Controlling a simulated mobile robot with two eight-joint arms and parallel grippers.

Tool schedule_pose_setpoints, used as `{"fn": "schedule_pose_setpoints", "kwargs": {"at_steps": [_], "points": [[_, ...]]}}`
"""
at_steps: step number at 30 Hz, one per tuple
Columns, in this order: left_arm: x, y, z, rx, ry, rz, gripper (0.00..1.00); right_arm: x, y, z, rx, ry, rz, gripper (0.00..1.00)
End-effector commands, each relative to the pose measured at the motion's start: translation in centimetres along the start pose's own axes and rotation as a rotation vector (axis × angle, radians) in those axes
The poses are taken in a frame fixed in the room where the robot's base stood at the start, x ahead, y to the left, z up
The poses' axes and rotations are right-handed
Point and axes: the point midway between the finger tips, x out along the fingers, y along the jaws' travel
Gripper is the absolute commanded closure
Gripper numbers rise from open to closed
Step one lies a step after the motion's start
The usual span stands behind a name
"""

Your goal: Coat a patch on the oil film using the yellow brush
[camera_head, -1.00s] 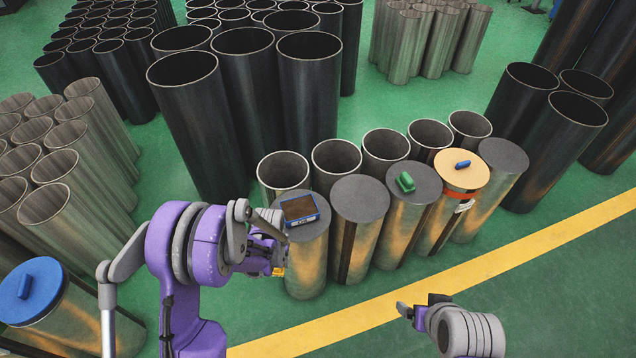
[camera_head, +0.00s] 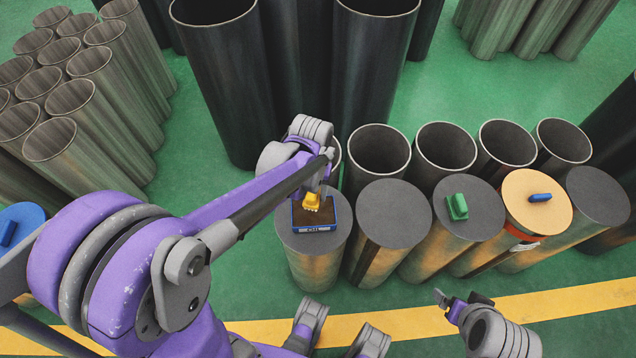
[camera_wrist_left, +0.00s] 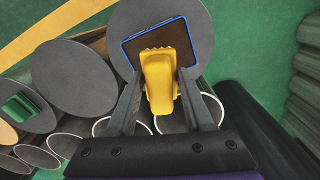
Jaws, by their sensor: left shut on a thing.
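My left gripper (camera_wrist_left: 158,100) is shut on the yellow brush (camera_wrist_left: 157,78), which also shows in the head view (camera_head: 312,201). The brush is over a blue-rimmed tray with a dark brown surface (camera_head: 308,217), which stands on a grey-topped cylinder (camera_head: 335,255). In the left wrist view the brush's toothed end lies over the tray's dark surface (camera_wrist_left: 172,35); whether it touches is unclear. The fingertips are partly hidden in the head view. My right gripper (camera_head: 457,299) is low at the right, away from the cylinders; its jaw state is unclear.
To the right stand a bare grey-topped cylinder (camera_head: 393,212), one with a green block (camera_head: 457,207), and an orange-topped one with a blue block (camera_head: 540,197). Open pipes (camera_head: 378,147) stand close behind. A blue-topped cylinder (camera_head: 22,222) is at far left. Green floor lies in front.

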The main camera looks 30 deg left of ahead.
Motion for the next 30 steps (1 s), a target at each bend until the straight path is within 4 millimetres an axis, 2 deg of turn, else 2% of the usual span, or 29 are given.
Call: {"fn": "schedule_pose_setpoints", "kwargs": {"at_steps": [16,30], "points": [[5.2,0.0,0.0,0.001,-0.001,0.000,0.93,3.9,0.0,1.9,0.000,-0.014,0.000,0.08],[5.7,0.0,-0.1,0.001,0.000,0.000,0.93,4.2,0.0,2.0,0.000,-0.015,0.000,0.08]]}}
